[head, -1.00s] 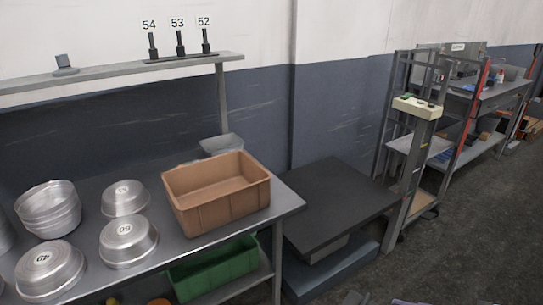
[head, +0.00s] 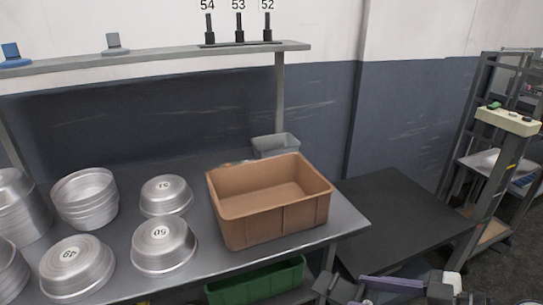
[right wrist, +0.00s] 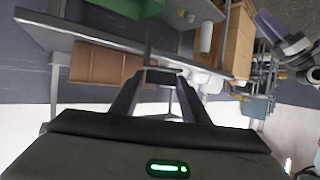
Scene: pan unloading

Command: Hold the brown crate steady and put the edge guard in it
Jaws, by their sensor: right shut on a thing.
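The brown crate (head: 277,222) stands upright and looks empty on the right end of the steel table. It also shows, upside down, in the right wrist view (right wrist: 98,64). My right gripper (right wrist: 160,76) is shut on a thin dark angled piece, which I take to be the edge guard (right wrist: 148,52); it is seen nearly edge-on. My left gripper (right wrist: 275,28) seems to show at the top right of the right wrist view, apart from the crate; its jaw gap is unclear. Gripper parts show at the bottom edge of the head view, partly cut off.
Several upturned metal pans (head: 164,246) stand left of the crate. A small grey bin (head: 276,146) is behind it. A green crate (head: 257,284) sits below the table. A shelf (head: 160,58) runs above. A dark platform (head: 405,222) lies to the right.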

